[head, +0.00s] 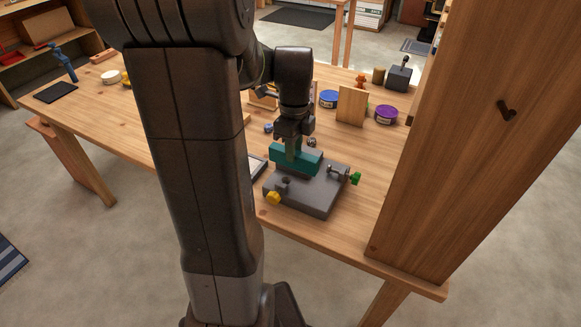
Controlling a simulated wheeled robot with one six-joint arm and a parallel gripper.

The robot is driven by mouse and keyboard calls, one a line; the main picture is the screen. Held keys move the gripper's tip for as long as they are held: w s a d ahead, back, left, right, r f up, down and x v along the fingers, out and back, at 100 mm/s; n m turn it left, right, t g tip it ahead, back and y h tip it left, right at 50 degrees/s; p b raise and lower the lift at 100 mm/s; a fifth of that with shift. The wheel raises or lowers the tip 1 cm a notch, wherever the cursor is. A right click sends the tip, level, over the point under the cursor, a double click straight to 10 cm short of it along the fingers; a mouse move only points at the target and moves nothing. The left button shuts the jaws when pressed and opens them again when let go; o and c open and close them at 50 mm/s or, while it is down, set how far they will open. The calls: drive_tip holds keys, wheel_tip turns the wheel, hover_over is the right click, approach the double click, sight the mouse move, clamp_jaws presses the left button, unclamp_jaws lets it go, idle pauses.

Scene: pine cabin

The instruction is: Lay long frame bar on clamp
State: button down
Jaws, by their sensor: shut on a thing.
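My gripper (294,143) points down over the grey clamp (316,200) near the table's front edge. It is shut on a teal bar (310,159), which I take to be the long frame bar. The bar lies roughly level over the back part of the clamp's flat grey base. I cannot tell whether it touches the clamp or hangs just above it. The clamp has a yellow knob (273,198) at its front left and a green knob (355,178) at its right. My fingers hide part of the bar.
Behind the clamp stand a wooden block (352,106), a blue tin (328,99) and a purple tin (386,115). A flat, pale-topped item (257,167) lies left of the clamp, partly hidden by my arm.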

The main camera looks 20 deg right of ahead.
sight(294, 164)
drive_tip(key=shift+f, duration=2.65)
drive_tip(key=c, duration=1.2)
unclamp_jaws()
drive_tip(key=shift+f, duration=0.1)
wheel_tip(294, 164, up, 12)
drive_tip(key=shift+r+p, duration=0.15)
drive_tip(key=shift+p, duration=0.2)
